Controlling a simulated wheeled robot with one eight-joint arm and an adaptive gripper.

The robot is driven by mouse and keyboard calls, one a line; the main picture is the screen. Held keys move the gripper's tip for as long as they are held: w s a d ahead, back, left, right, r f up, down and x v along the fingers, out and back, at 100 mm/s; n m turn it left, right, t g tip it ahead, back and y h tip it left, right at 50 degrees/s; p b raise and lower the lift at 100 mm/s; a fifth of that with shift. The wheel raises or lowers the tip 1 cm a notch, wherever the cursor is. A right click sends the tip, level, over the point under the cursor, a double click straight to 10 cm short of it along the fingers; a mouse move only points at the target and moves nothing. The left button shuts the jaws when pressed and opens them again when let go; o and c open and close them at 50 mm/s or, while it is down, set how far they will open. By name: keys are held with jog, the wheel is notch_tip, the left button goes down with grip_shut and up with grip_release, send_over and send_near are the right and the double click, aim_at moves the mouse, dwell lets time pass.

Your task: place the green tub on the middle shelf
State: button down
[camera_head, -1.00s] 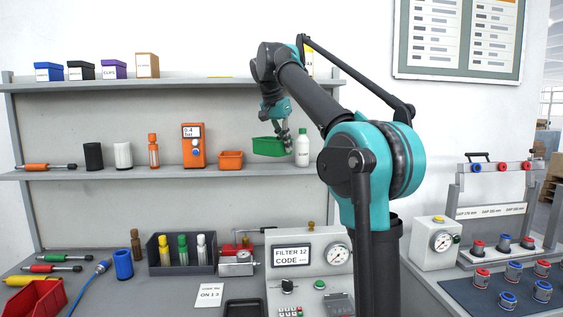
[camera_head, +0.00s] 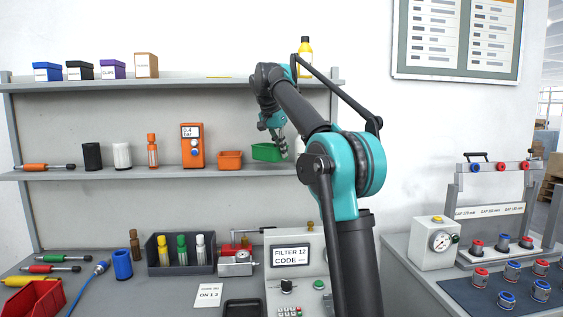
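The green tub (camera_head: 266,152) is at the middle shelf (camera_head: 190,173), just right of the orange tub (camera_head: 230,160). It is slightly tilted, its right end a little lower. My gripper (camera_head: 281,145) reaches down from above and is shut on the tub's right end. The fingertips are small and partly hidden against the tub. I cannot tell whether the tub's base touches the shelf or hangs just above it.
The middle shelf also holds an orange gauge box (camera_head: 193,146), a white cylinder (camera_head: 122,155) and a black cylinder (camera_head: 92,156). A white bottle (camera_head: 300,145) stands right of the tub, mostly hidden by my arm. A yellow bottle (camera_head: 305,57) stands on the top shelf.

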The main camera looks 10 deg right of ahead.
aim_at(282, 160)
notch_tip(282, 160, down, 3)
jog(key=shift+r, duration=0.1)
jog(key=shift+w+f, duration=0.2)
jog(key=shift+f, duration=0.2)
jog(key=c, duration=1.7)
grip_release()
jog(key=shift+f, duration=0.1)
jog(key=v, duration=1.2)
jog(key=shift+w, duration=0.1)
